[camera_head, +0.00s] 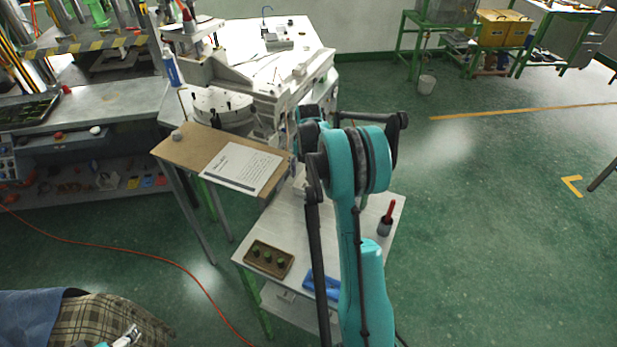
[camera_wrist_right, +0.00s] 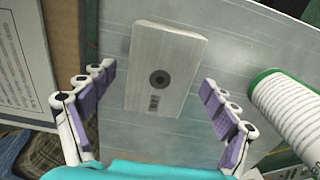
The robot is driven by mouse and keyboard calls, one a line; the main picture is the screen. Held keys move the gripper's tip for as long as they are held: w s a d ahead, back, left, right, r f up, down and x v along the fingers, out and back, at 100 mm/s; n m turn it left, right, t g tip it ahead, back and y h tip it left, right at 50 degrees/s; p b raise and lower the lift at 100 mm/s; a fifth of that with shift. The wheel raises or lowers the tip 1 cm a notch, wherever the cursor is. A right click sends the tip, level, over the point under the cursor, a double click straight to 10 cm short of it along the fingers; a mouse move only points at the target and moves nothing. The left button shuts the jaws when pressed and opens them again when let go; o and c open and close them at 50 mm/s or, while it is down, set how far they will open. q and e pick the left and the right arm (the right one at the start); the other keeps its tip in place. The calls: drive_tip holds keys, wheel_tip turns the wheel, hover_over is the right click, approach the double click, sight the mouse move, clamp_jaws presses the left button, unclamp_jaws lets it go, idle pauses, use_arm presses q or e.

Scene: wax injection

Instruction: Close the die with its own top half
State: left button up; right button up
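In the right wrist view a flat grey metal block (camera_wrist_right: 165,68), which looks like a die half, lies on a light work surface. It has a dark round hole and a small slot in its face. I cannot tell which half it is, or whether another lies under it. My right gripper (camera_wrist_right: 158,112) is open, with its purple-padded fingers apart on either side of the block and nothing between them gripped. In the head view my teal right arm hides this gripper and most of the area around it. My left gripper (camera_head: 126,337) barely shows at the bottom left edge.
A paper sheet (camera_head: 241,167) lies on a brown board.

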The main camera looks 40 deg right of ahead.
sight(309, 179)
wheel_tip(309, 179, up, 12)
idle(0.6)
idle(0.4)
